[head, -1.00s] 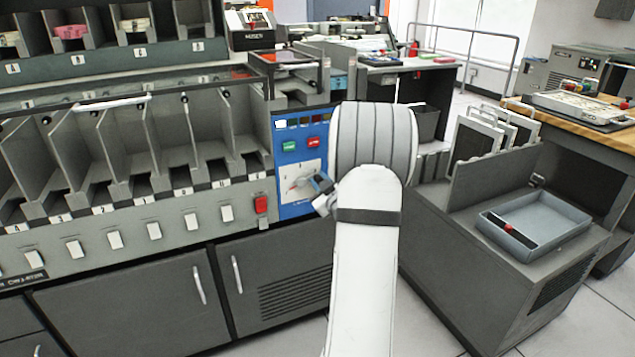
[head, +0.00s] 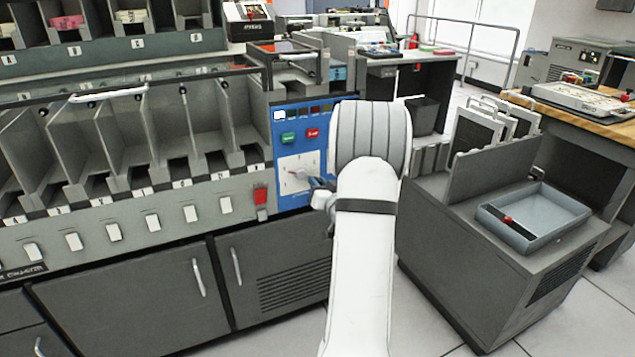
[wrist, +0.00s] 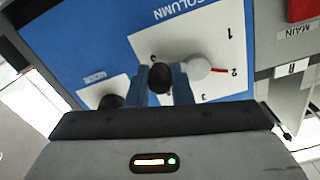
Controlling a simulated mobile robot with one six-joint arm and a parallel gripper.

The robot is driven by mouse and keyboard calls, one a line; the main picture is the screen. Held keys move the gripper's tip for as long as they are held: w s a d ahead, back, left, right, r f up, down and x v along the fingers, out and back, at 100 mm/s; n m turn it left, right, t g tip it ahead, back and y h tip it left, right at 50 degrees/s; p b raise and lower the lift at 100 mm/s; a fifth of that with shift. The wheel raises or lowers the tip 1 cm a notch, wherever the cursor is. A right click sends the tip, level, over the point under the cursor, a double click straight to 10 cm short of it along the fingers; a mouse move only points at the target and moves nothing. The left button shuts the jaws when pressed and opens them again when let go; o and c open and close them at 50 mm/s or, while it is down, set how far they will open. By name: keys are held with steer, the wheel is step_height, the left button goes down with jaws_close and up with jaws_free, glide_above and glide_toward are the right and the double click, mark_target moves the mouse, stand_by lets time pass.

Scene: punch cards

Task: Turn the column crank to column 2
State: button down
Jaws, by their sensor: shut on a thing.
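The column crank sits on a white dial plate (head: 290,160) on the blue control panel in the head view. In the wrist view its pale round hub (wrist: 198,68) carries a red pointer (wrist: 220,70) that points at the printed 2 (wrist: 233,72). The numbers 1 and 3 are on either side of it. My gripper (wrist: 162,72) has its two blue fingers on both sides of the crank's black knob (wrist: 160,80), shut on it. In the head view my arm partly hides the panel's right side and the gripper is small.
A second black knob (wrist: 110,101) on a white plate lies near the fingers in the wrist view. A green button (head: 288,138) and a red button (head: 312,133) are above the dial. A red switch (head: 260,196) is left of it.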

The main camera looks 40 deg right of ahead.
steer(key=shift+w+a+m, duration=0.1)
steer(key=shift+a+m, duration=0.05)
steer(key=shift+m, duration=0.35)
steer(key=c, duration=1.3)
jaws_free()
steer(key=shift+f, duration=0.15)
steer(key=p+v, duration=0.1)
steer(key=v, duration=0.6)
steer(key=shift+s+a+p, duration=0.1)
steer(key=shift+s+p, duration=0.3)
